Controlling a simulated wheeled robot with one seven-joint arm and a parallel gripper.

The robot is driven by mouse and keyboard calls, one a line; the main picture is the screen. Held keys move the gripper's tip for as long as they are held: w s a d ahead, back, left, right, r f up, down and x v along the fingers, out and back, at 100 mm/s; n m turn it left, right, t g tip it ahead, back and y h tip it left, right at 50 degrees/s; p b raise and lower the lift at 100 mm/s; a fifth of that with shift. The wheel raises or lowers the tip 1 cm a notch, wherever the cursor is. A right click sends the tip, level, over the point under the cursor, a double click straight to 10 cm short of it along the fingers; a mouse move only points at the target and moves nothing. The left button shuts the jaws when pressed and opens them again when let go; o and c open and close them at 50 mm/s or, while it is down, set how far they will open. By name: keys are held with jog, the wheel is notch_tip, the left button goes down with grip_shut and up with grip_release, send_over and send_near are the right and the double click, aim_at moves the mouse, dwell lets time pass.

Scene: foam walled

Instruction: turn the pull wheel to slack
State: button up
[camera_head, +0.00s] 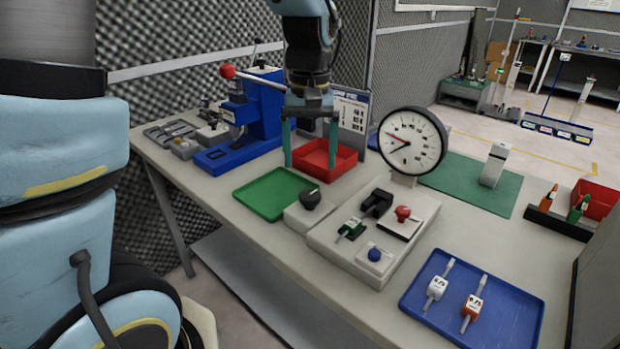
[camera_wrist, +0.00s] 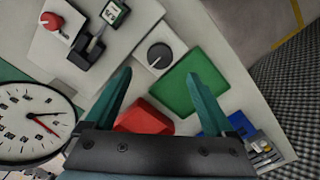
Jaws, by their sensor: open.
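A round black knob (camera_head: 311,198) with a light pointer mark, likely the pull wheel, sits on a small grey block at the left end of the grey fixture (camera_head: 340,247). The knob also shows in the wrist view (camera_wrist: 160,56). A large white dial gauge (camera_head: 410,143) stands behind the fixture; its red needle points to the upper left. My gripper (camera_head: 310,163) points down with its teal fingers apart and empty, above and behind the knob, in front of the red bin. In the wrist view the fingertips (camera_wrist: 159,64) appear either side of the knob, apart from it.
A green tray (camera_head: 262,209) and a red bin (camera_head: 310,170) lie beside and behind the knob. The fixture carries a red knob (camera_head: 403,214), a blue knob (camera_head: 374,254) and a black clamp (camera_head: 377,200). A blue tray (camera_head: 520,318) with two tagged parts is at the right front.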

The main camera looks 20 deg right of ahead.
notch_tip(320, 180, up, 2)
jog(key=shift+r, duration=0.2)
dwell(0.3)
jog(key=a+f+n, duration=0.1)
jog(key=a+f, duration=0.2)
jog(key=a, duration=0.9)
jog(key=w+a+f+n+t, duration=0.1)
jog(key=a+f, duration=0.3)
jog(key=a, duration=0.9)
jog(key=shift+a+f+n+t, duration=0.2)
jog(key=shift+n+t, duration=0.1)
jog(key=shift+n, duration=0.3)
jog(key=shift+w+r, duration=0.1)
